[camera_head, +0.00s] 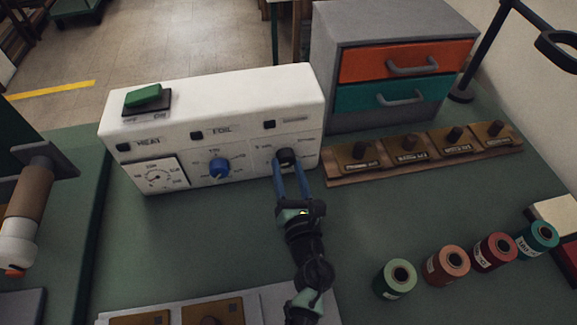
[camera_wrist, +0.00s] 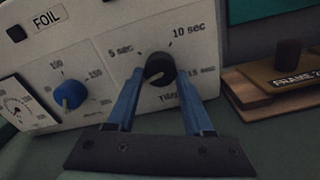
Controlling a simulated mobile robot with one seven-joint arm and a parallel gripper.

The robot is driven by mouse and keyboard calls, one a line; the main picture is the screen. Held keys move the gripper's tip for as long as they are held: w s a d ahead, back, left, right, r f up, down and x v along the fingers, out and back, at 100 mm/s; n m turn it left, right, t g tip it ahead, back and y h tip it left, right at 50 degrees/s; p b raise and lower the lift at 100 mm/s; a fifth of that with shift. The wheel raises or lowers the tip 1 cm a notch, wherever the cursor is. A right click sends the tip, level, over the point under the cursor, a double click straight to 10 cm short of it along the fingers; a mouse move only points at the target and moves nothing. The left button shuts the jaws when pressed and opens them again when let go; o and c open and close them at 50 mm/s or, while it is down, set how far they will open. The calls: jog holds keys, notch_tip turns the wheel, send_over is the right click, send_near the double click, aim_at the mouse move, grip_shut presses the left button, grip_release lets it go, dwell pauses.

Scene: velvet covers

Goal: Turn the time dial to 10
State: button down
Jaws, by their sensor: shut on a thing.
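The time dial is a small black round knob (camera_head: 286,156) on the right part of the white machine's front face. In the wrist view the dial (camera_wrist: 160,66) has "5 sec" at its upper left, "10 sec" at its upper right and "15 sec" at its right. A faint light mark shows on its lower face, but I cannot tell surely which setting it points to. My gripper (camera_head: 287,163) faces the panel with its blue fingers on both sides of the dial, shut on it. The fingers (camera_wrist: 159,75) hide part of the dial's sides.
The white machine (camera_head: 225,112) also bears a blue dial (camera_head: 219,168), a white gauge (camera_head: 157,177) and a green switch (camera_head: 143,95). A grey drawer unit (camera_head: 340,108) and a wooden rack (camera_head: 338,182) stand to the right. Several coloured spools (camera_head: 395,279) stand at the front right.

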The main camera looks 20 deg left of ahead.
jog(key=m+p, duration=0.3)
jog(key=m, duration=0.3)
jog(key=shift+s+r+m, duration=0.1)
jog(key=shift+r+m, duration=0.05)
jog(key=shift+m, duration=0.15)
jog(key=m+p, duration=0.2)
jog(key=m, duration=0.4)
jog(key=shift+a+r+p, duration=0.1)
jog(key=shift+p, duration=0.25)
jog(key=m+p, duration=0.2)
jog(key=m, duration=0.4)
jog(key=shift+m+p, duration=0.3)
jog(key=shift+m, duration=0.1)
jog(key=m+p, duration=0.1)
jog(key=m, duration=0.4)
jog(key=shift+m+p, duration=0.3)
jog(key=shift+p, duration=0.1)
jog(key=shift+c, duration=1.5)
grip_release()
jog(key=shift+r, duration=0.1)
